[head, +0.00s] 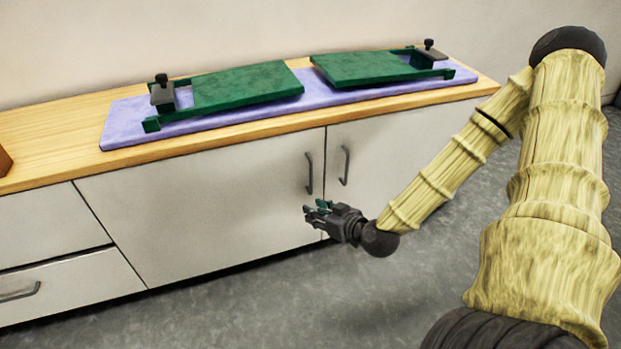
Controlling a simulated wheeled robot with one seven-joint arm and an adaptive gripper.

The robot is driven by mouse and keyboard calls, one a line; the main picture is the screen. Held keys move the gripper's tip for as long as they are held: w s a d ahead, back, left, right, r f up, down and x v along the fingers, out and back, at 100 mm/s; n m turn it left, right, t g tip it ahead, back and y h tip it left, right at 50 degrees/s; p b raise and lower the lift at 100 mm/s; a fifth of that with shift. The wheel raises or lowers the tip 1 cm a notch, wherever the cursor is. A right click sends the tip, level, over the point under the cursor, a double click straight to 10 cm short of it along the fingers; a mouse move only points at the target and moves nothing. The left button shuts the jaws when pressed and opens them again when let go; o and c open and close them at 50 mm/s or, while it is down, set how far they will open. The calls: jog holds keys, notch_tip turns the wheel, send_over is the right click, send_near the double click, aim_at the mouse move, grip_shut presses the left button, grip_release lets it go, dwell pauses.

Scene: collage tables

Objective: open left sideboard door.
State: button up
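The left sideboard door (200,215) is a pale grey-white panel, shut flush with the front. Its dark vertical bar handle (309,173) is near its right edge. The right sideboard door (400,150) is also shut, with a matching handle (345,165) near the seam. My gripper (311,209) is in front of the left door, below its handle in the picture and apart from it. Its teal fingers look spread, with nothing between them. The exact gap between fingertips and door is hard to tell.
On the wooden sideboard top (45,130) lies a lilac mat (125,122) with two green boards (245,85) (360,67) in clamp-like frames. Drawers (65,290) are at the left, the lower one with a handle. Grey floor (300,310) in front is clear.

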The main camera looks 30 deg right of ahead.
aim_at(312, 172)
jog(key=shift+w+d+r+m+t+h+b, duration=0.5)
jog(key=shift+w+d+r+t+h+b, duration=0.85)
jog(key=shift+d+t+b, duration=1.3)
jog(key=shift+g, duration=0.25)
jog(key=w+b, duration=0.4)
jog(key=w, duration=0.1)
jog(key=w+b, duration=0.1)
jog(key=w, duration=0.2)
jog(key=shift+w+d+r+b, duration=0.1)
jog(key=shift+d+b, duration=0.3)
jog(key=shift+w+r, duration=0.2)
jog(key=shift+w, duration=0.6)
grip_shut()
